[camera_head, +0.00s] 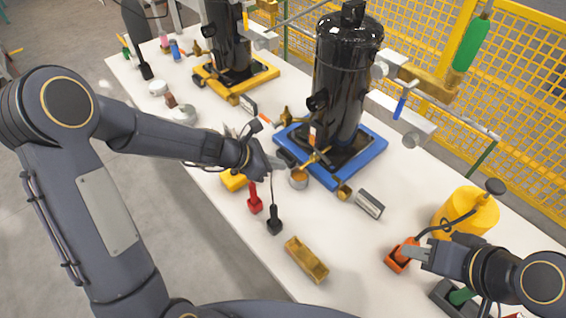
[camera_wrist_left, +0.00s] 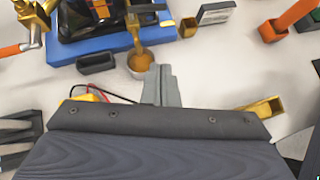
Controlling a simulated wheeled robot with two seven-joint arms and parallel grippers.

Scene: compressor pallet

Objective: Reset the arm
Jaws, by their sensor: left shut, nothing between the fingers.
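My left gripper (camera_head: 284,161) is over the white table beside the blue base of a black compressor. In the left wrist view its grey fingers (camera_wrist_left: 162,84) are together with nothing between them. They point toward a small cup (camera_wrist_left: 140,62) with a brass fitting above it, which also shows in the head view (camera_head: 298,180). I cannot tell whether the fingers touch the cup. My right gripper (camera_head: 418,253) is at the lower right, close to an orange block (camera_head: 401,256). I cannot tell whether its fingers are open or shut.
The black compressor (camera_head: 345,75) stands on the blue base (camera_head: 369,160); another stands on a yellow base (camera_head: 257,78). A red probe (camera_head: 255,202), a black probe (camera_head: 274,222) and a brass block (camera_head: 306,259) lie near the front edge. A yellow canister (camera_head: 466,213) stands at right.

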